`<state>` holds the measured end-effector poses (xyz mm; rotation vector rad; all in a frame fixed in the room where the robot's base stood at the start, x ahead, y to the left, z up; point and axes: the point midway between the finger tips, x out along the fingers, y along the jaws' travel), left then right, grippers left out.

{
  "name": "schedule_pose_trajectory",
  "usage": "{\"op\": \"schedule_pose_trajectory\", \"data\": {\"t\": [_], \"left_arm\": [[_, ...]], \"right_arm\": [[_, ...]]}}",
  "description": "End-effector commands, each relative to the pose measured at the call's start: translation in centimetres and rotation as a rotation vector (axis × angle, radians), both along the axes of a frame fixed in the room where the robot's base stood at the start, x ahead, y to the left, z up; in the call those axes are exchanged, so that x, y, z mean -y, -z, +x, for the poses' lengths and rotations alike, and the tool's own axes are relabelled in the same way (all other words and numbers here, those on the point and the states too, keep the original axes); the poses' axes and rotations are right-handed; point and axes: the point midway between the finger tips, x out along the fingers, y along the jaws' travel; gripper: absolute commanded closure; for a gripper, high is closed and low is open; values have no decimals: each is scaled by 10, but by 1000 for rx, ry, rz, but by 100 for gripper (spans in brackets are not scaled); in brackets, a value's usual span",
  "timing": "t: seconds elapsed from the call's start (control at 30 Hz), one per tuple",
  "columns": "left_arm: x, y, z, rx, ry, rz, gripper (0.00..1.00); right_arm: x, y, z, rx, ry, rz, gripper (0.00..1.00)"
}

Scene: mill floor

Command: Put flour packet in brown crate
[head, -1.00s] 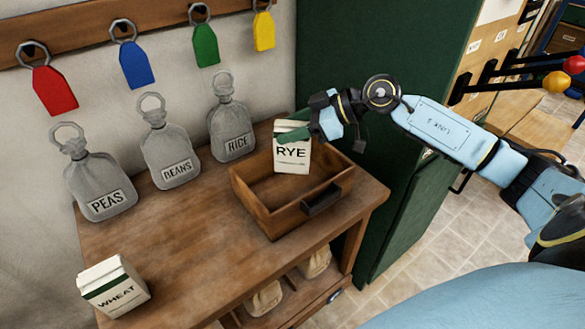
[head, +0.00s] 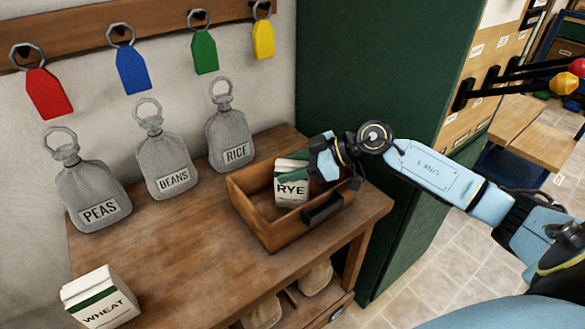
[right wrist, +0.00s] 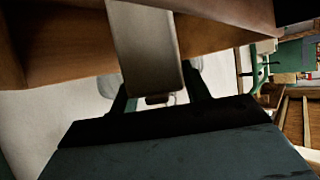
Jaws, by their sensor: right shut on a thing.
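The flour packet labelled RYE (head: 292,191), white with a green band, is upright inside the brown crate (head: 283,233), near its back right. Its lower part is below the rim; I cannot tell whether it touches the crate floor. My right gripper (head: 303,167) is shut on the packet's upper part from the right. In the right wrist view the packet (right wrist: 145,48) stands between the fingers, with brown crate wood (right wrist: 55,45) around it. A second packet labelled WHEAT (head: 101,298) stands at the table's front left. My left gripper is out of view.
Grey sacks labelled PEAS (head: 92,190), BEANS (head: 166,165) and RICE (head: 231,140) stand along the wall. Coloured tags hang on a rail (head: 80,48) above. A green cabinet (head: 375,80) rises behind my right arm.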

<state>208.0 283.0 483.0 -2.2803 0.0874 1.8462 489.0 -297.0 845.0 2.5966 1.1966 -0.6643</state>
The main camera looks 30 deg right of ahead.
Motion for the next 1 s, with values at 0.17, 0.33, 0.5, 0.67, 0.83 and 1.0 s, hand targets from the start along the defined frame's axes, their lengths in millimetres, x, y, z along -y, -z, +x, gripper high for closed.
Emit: {"op": "schedule_pose_trajectory", "data": {"t": [0.17,0.33,0.5,0.67,0.83,1.0], "left_arm": [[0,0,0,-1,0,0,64],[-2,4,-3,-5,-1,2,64],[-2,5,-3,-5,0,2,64],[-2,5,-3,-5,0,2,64],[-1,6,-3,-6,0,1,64],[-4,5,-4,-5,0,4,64]], "right_arm": [[0,-2,1,3,1,1,100],[0,0,1,2,0,1,100],[0,2,0,1,0,-1,31],[0,2,0,1,0,-1,31],[0,1,0,1,0,-1,31],[12,-8,-9,-3,2,-4,31]]}}
